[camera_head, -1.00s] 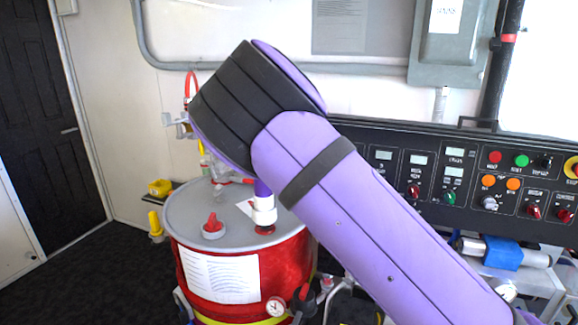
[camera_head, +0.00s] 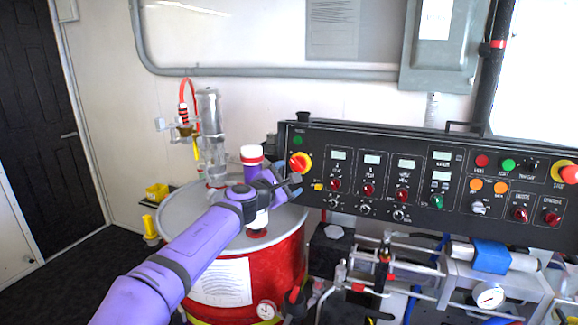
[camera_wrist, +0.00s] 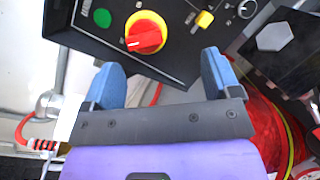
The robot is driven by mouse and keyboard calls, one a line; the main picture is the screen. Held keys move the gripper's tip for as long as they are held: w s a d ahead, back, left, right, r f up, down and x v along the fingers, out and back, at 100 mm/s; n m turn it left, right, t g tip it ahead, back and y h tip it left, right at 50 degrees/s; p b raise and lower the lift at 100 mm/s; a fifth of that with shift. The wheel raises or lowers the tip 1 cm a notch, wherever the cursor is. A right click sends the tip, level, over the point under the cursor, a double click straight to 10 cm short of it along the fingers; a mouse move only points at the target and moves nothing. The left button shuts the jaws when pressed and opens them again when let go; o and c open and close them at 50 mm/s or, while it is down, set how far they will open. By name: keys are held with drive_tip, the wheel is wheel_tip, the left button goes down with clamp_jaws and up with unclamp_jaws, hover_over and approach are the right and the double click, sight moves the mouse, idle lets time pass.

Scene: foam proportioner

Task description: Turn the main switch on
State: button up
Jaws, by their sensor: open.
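The red rotary switch on a yellow disc (camera_head: 300,162), which looks like the main switch, is at the left end of the black control panel (camera_head: 330,135). In the wrist view the switch (camera_wrist: 146,36) shows a red handle with a white mark at its left end, tilted slightly from horizontal. My gripper (camera_head: 287,180) is just in front of the panel's left end, close to the switch. In the wrist view the blue fingers of my gripper (camera_wrist: 162,68) are spread apart and empty. The switch lies beyond the fingertips, near the left finger, and appears untouched.
A green round light (camera_wrist: 102,18) is left of the switch and a small yellow knob (camera_wrist: 204,19) right of it. A red drum (camera_head: 270,265) stands below my arm. A red-and-yellow stop button (camera_head: 568,173) is at the panel's far right. Pipes and gauges lie below the panel.

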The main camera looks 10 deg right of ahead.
sight(297, 165)
drive_tip(key=shift+n+t, duration=0.4)
drive_tip(key=shift+t, duration=0.2)
drive_tip(key=x, duration=0.3)
drive_tip(key=w+a+x, duration=0.1)
drive_tip(key=x, duration=0.5)
drive_tip(key=shift+w+a+r, duration=0.2)
drive_tip(key=shift+w+r, duration=0.05)
drive_tip(key=shift+w, duration=0.05)
drive_tip(key=shift+c, duration=0.2)
drive_tip(key=c, duration=0.9)
